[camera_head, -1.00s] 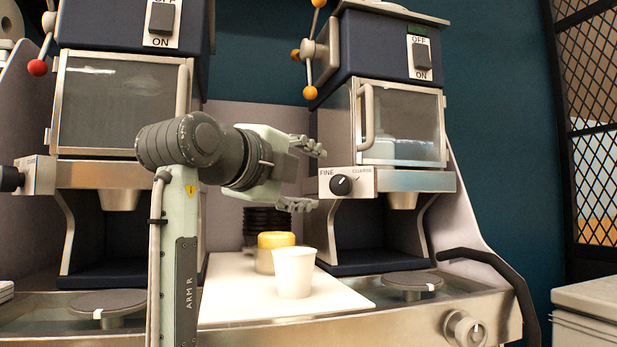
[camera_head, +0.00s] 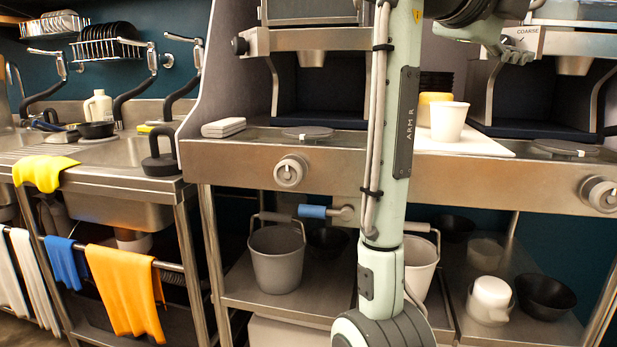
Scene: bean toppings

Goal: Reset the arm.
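My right arm, marked ARM R, rises through the middle of the head view and bends right at the top edge. Its gripper (camera_head: 532,30) is near the top edge, partly cut off, with its fingers spread and nothing between them. It is above and to the right of a white cup (camera_head: 448,121), apart from it. The cup stands upright on a white board (camera_head: 478,142) on the steel counter. A yellow-lidded container (camera_head: 428,100) stands just behind the cup, partly hidden by it and my arm. My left gripper is not in view.
Grinder machines stand behind the counter (camera_head: 240,155). A sink (camera_head: 115,155) with cloths hanging in front is at left. The shelf below holds a grey bucket (camera_head: 277,258), a white jug (camera_head: 489,300) and a black bowl (camera_head: 545,296).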

